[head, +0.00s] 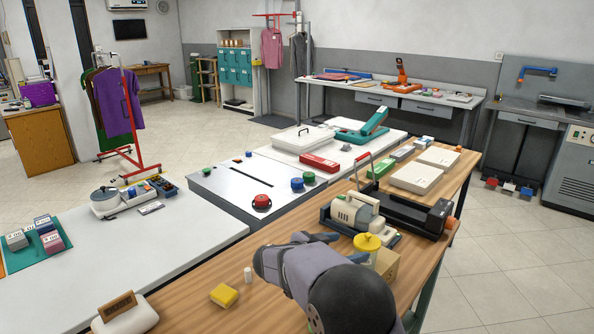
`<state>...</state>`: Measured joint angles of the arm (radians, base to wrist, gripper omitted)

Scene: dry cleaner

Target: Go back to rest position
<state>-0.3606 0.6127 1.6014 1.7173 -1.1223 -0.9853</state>
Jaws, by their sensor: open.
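My arm rises from the bottom edge of the head view, over the near wooden bench (190,305). It bends left and then back to the right. My gripper (322,238) appears at its far end as small dark grey parts, beside the cream sewing-machine-like device (356,212). It is open, and I see nothing held in it. The finger gap is small and partly hidden by my own arm.
Close to my arm are a yellow-lidded container (367,243), a cardboard box (387,266), a white cylinder (247,274) and a yellow block (224,295). A black machine (415,212) stands behind. The wood between the yellow block and a white pad (125,316) is clear.

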